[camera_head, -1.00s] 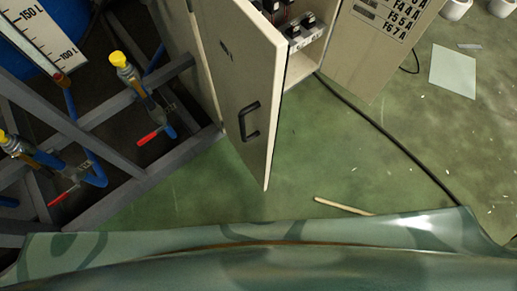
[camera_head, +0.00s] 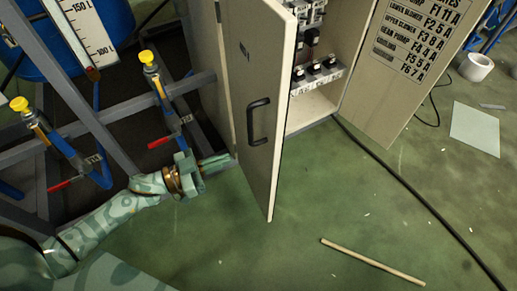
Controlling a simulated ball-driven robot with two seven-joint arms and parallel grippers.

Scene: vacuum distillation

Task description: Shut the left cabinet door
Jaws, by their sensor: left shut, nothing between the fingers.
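The left cabinet door (camera_head: 257,75) is a beige panel with a black handle (camera_head: 258,121). It stands ajar and its free edge points toward me. The electrical cabinet (camera_head: 318,102) behind it shows switches and breakers inside. My left gripper (camera_head: 222,163) is shut and empty. It is low and to the left of the door, near the frame's corner, on the door's outer side and apart from the handle. My right gripper is not in view.
The right cabinet door (camera_head: 405,60), with a printed fuse list, stands open. A grey metal frame (camera_head: 100,125) with yellow-capped valves (camera_head: 148,57) is close on the left. A wooden stick (camera_head: 372,262) and a black cable (camera_head: 405,185) lie on the green floor.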

